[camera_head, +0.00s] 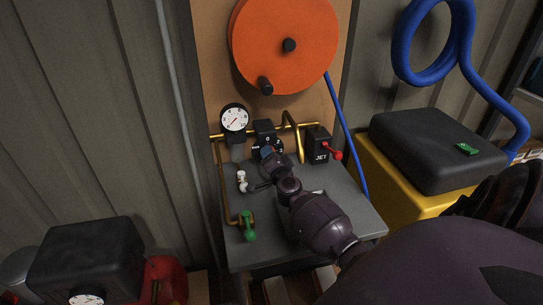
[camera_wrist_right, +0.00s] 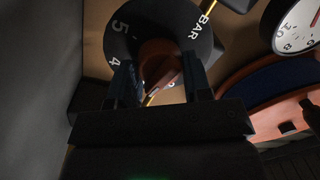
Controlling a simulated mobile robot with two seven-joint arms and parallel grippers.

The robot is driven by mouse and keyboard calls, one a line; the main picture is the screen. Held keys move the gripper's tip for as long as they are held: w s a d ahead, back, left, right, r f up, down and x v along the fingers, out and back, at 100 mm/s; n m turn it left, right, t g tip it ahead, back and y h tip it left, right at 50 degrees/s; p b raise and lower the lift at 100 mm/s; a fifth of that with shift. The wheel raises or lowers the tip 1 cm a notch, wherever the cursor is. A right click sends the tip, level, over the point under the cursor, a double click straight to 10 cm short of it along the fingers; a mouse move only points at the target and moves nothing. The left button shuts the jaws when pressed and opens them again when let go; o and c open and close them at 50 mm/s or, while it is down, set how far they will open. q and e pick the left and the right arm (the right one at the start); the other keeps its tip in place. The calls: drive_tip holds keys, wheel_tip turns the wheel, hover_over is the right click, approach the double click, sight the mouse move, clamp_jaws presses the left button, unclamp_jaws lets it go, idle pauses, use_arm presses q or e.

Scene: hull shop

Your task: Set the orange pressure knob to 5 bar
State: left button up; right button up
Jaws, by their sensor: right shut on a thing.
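The orange pressure knob (camera_wrist_right: 158,58) shows in the right wrist view, in the middle of a black dial (camera_wrist_right: 120,35) with white marks, among them 4, 5 and BAR. My right gripper (camera_wrist_right: 160,78) has one finger on each side of the knob and is shut on it. In the head view my right gripper (camera_head: 268,154) reaches the dial from the front and hides the knob. I cannot tell which number the knob points to. A round white pressure gauge (camera_head: 234,119) stands left of the dial. My left gripper is not in view.
Close around the gripper are a red lever on a box marked JET (camera_head: 319,147), a small white valve (camera_head: 242,181), a green valve handle (camera_head: 249,226) and brass pipes. An orange reel (camera_head: 285,45) hangs above. A yellow case (camera_head: 385,185) with a black lid stands right.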

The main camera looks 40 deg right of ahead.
drive_tip(key=shift+f+m, duration=0.1)
drive_tip(key=shift+m, duration=0.5)
drive_tip(key=o, duration=0.9)
drive_tip(key=shift+o, duration=0.2)
drive_tip(key=p+v, duration=0.2)
drive_tip(key=v, duration=0.9)
drive_tip(key=shift+w, duration=0.1)
